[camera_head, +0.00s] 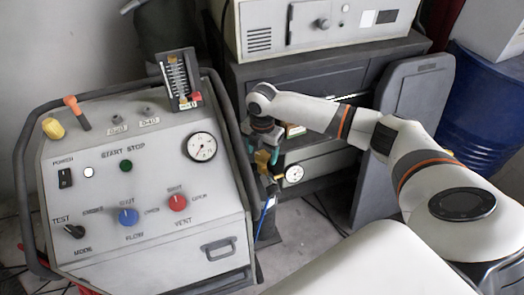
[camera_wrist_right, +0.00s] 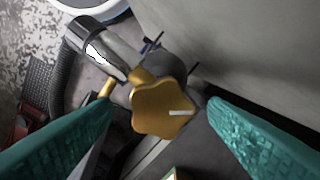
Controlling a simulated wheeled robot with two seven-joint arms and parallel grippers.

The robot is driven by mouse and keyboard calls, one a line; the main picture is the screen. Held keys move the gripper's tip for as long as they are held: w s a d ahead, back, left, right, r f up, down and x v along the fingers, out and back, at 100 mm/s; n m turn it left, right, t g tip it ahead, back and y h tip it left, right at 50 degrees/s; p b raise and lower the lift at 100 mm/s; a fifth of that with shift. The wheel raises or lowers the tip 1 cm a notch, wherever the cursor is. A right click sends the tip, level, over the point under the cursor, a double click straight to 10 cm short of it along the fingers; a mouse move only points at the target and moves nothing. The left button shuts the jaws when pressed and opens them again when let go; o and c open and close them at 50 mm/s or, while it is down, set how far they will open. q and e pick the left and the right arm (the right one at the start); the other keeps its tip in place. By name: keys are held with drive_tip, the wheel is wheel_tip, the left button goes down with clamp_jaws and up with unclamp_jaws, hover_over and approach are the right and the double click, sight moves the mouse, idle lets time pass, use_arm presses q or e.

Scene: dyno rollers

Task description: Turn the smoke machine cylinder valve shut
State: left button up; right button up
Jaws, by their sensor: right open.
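The cylinder valve's yellow-gold star-shaped knob (camera_wrist_right: 163,108) is in the middle of the right wrist view, with a white mark on its face. A brass stem and a chrome fitting (camera_wrist_right: 97,47) lie behind it to the upper left. My right gripper (camera_wrist_right: 158,130) is open, with one teal finger to each side of the knob and gaps between; it does not grip it. In the head view my right gripper (camera_head: 262,147) points down beside the smoke machine (camera_head: 150,190), at the brass valve (camera_head: 263,160). A gauge (camera_head: 293,174) is beside the valve. My left gripper is not in view.
The smoke machine's black tube frame (camera_head: 236,150) stands close left of my right gripper. A dark cabinet (camera_head: 325,75) is behind, a grey panel (camera_head: 395,110) to the right, and a blue drum (camera_head: 485,105) farther right. A blue hose (camera_head: 265,213) hangs below the valve.

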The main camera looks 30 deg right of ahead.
drive_tip(key=shift+f, duration=0.15)
drive_tip(key=c, duration=1)
drive_tip(key=shift+r+m+p, duration=0.2)
drive_tip(key=shift+m+p, duration=0.1)
drive_tip(key=shift+p, duration=0.45)
drive_tip(key=m+p, duration=0.3)
drive_tip(key=p, duration=0.2)
drive_tip(key=shift+r+m, duration=0.1)
drive_tip(key=shift+m, duration=0.2)
drive_tip(key=shift+m+p, duration=1)
drive_tip(key=shift+f+m+p, duration=0.2)
drive_tip(key=shift+m+p, duration=0.4)
drive_tip(key=shift+m, duration=0.1)
